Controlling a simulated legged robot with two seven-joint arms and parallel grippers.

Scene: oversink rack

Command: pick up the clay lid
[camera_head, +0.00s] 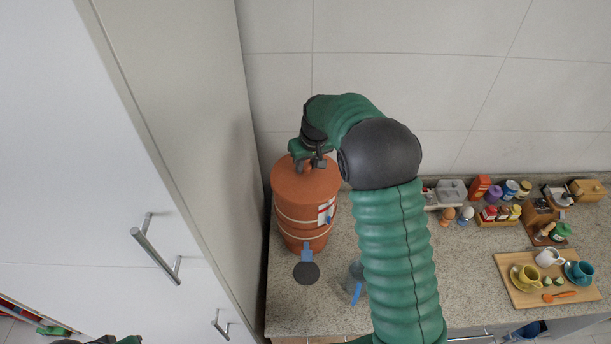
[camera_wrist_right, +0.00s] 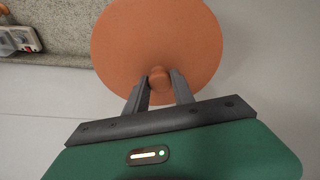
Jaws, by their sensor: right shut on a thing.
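The clay lid (camera_head: 292,185) is a round orange-brown disc at the top of the clay water filter (camera_head: 293,222) on the counter. In the right wrist view the lid (camera_wrist_right: 150,35) shows its flat face and a small round knob (camera_wrist_right: 159,74). My right gripper (camera_head: 311,165) is over the lid, and in the wrist view its fingers (camera_wrist_right: 159,82) are closed on the knob from both sides. I cannot tell whether there is a gap between lid and filter. Only a bit of my left gripper (camera_head: 100,340) shows at the bottom left edge.
A tall white cabinet (camera_head: 170,130) stands close on the left. A clear cup (camera_head: 354,276) and a dark round disc (camera_head: 306,272) are in front of the filter. Jars (camera_head: 510,188) and a wooden tray with cups (camera_head: 520,294) are on the right.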

